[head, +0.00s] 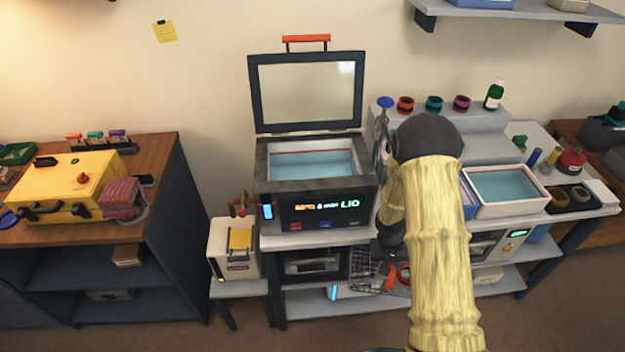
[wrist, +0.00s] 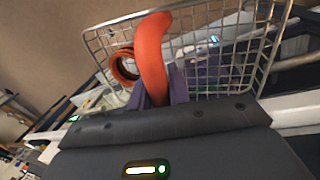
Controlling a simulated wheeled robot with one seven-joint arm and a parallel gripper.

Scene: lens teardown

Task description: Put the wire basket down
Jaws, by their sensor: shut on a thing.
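The wire basket (wrist: 205,48) fills the upper part of the wrist view, a silver mesh with an orange handle (wrist: 151,60). My gripper (wrist: 160,88) has purple fingers and is shut on that handle. An orange ring (wrist: 124,66) shows against the mesh, seemingly inside the basket. In the head view the basket (head: 361,263) is partly visible below the bench top, in front of the lower shelf. My arm hides the rest of it and most of the gripper. I cannot tell whether the basket touches any surface.
An open-lidded cleaner (head: 312,185) with a liquid-filled tank stands on the bench, left of my arm. A white basin (head: 507,190) of liquid stands to the right. Bottles and coloured rings sit behind. A small white box with a yellow front (head: 236,247) is at the left.

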